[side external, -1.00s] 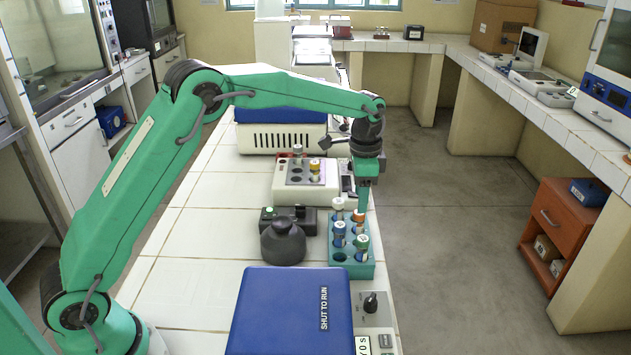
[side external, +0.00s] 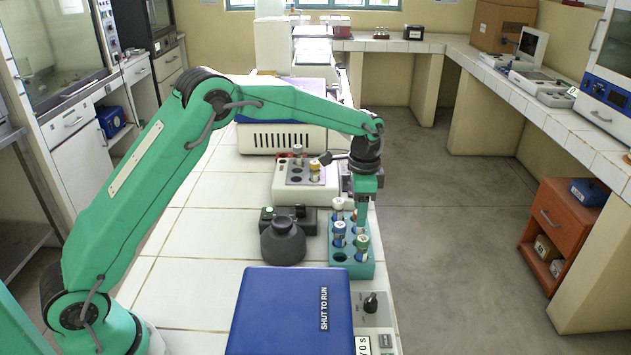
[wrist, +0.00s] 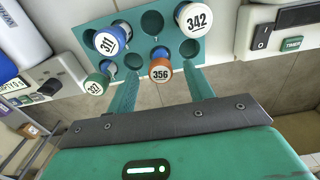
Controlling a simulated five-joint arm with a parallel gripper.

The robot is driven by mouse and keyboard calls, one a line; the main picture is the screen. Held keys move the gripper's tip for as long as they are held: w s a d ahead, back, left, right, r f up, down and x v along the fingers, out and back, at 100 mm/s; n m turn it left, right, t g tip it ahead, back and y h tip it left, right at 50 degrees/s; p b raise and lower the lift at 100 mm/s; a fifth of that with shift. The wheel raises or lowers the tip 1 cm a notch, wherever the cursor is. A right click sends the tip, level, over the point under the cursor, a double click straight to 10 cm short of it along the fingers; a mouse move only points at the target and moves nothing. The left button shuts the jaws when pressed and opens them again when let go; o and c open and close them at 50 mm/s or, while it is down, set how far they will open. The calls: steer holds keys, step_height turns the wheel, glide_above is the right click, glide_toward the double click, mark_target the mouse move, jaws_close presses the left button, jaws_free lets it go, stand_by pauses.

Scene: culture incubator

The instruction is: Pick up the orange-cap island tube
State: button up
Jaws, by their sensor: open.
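The orange-cap tube (wrist: 160,72), labelled 356, stands in a hole of the teal rack (side external: 350,270). In the side external view it is mostly hidden by my gripper (side external: 361,222). In the wrist view my gripper (wrist: 162,75) is open, with one fingertip on each side of the orange cap. The jaws hold nothing; how far down they reach along the tube is hard to tell.
The rack also holds a blue-cap tube (wrist: 111,40), a green-cap tube (wrist: 97,83) and a white-labelled tube (wrist: 194,17), with empty holes between. A blue-lidded machine (side external: 285,315) is in front.

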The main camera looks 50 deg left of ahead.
steer(key=shift+a+f, duration=0.1)
steer(key=shift+f, duration=1.95)
steer(key=c, duration=1.1)
